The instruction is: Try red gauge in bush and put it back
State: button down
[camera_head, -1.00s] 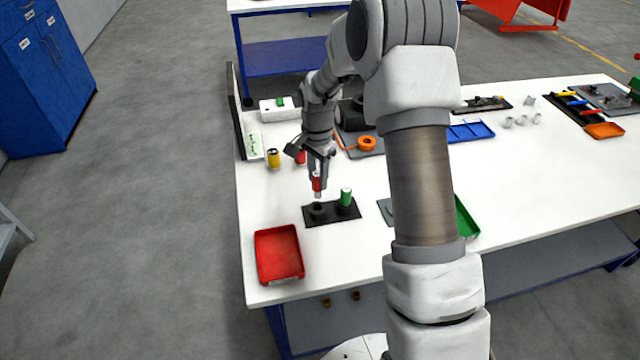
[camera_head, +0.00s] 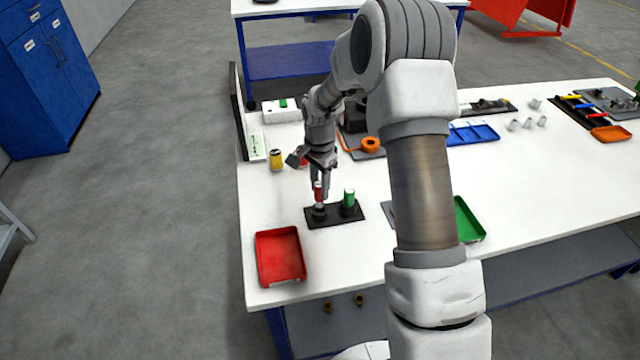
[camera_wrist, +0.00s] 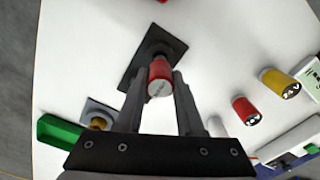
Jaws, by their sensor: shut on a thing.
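My gripper (camera_head: 319,190) is shut on a red gauge (camera_head: 319,197), held upright over the left black socket (camera_head: 319,213) of a small black stand (camera_head: 340,218). The gauge's lower end meets the socket; how deep it sits I cannot tell. In the wrist view the red gauge (camera_wrist: 160,76) is between the fingers, over the black stand (camera_wrist: 172,46). A brass-coloured bush (camera_wrist: 98,123) on a grey plate (camera_wrist: 92,105) shows at lower left there; my arm mostly hides that plate in the head view.
A red tray (camera_head: 280,256) lies in front of the stand, a green tray (camera_head: 468,222) right of my arm. A yellow cylinder (camera_head: 276,160) and a red cylinder (camera_wrist: 244,110) stand behind. An orange ring (camera_head: 370,145) and blue tray (camera_head: 473,133) lie farther back.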

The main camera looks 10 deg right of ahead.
aim_at(320, 196)
jog(key=shift+f+b, duration=1.3)
jog(key=shift+f, duration=0.5)
jog(key=shift+c, duration=2.3)
grip_release()
notch_tip(320, 196, up, 18)
jog(key=shift+f, duration=0.25)
jog(key=shift+s, duration=0.1)
